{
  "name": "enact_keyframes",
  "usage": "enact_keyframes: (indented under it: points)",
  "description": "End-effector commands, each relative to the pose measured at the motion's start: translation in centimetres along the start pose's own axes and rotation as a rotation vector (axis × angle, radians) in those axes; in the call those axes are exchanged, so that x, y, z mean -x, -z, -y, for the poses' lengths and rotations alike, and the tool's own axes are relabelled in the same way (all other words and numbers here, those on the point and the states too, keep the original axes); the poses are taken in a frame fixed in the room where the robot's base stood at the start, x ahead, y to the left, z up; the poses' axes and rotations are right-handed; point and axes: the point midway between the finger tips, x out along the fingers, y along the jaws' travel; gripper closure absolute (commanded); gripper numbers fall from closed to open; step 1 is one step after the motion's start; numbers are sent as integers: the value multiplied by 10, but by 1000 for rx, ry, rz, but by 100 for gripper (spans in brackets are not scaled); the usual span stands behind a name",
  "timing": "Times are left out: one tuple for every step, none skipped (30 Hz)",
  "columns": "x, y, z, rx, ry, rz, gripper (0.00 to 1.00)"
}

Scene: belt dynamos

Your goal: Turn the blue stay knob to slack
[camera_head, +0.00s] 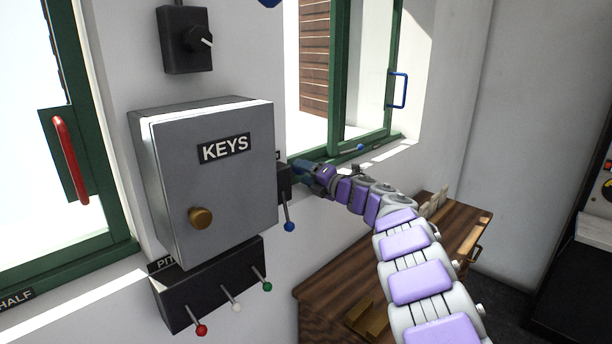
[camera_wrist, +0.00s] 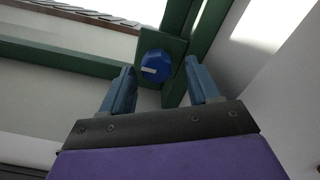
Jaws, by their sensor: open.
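The blue stay knob (camera_wrist: 154,66) is in the wrist view, a round blue knob with a white mark, on a green plate on the window frame. My gripper (camera_wrist: 160,80) is open, with one blue finger on each side of the knob in the picture. Whether the fingers touch it or are short of it, I cannot tell. In the head view my gripper (camera_head: 302,167) is at the lower left corner of the right window, behind the key box's right edge. I cannot make out the knob there.
A grey KEYS box (camera_head: 212,180) juts from the wall left of my gripper. A small black box (camera_head: 284,184) with a blue-tipped lever (camera_head: 289,226) is close by. A blue-ended stay (camera_head: 360,147) lies along the sill. A wooden desk (camera_head: 335,290) stands below my arm.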

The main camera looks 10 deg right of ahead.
Motion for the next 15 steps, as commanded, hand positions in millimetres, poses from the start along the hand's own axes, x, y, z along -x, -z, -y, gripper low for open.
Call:
enact_keyframes:
  points:
    - [0, 0, 0, 0, 0, 0, 39]
    - [0, 0, 0, 0, 0, 0, 39]
    - [1, 0, 0, 0, 0, 1, 39]
    - [2, 0, -1, 0, 0, 1, 39]
    - [2, -1, -1, 0, 0, 1, 39]
    - [4, -1, -1, 1, 1, 1, 39]
    - [6, -1, 0, 1, 1, 1, 39]
    - [9, -1, 0, 1, 3, 1, 39]
    - [12, -1, 0, 0, 4, 2, 39]
    - [16, -1, 0, -1, 4, 2, 39]
    - [19, -1, 0, -1, 4, 2, 39]
    - [24, -1, -2, 2, 2, 1, 39]
    - [28, -1, -2, 3, 1, 1, 39]
    - [31, -1, -2, 2, 1, 4, 39]
    - [37, -2, 0, -1, 4, 4, 39]
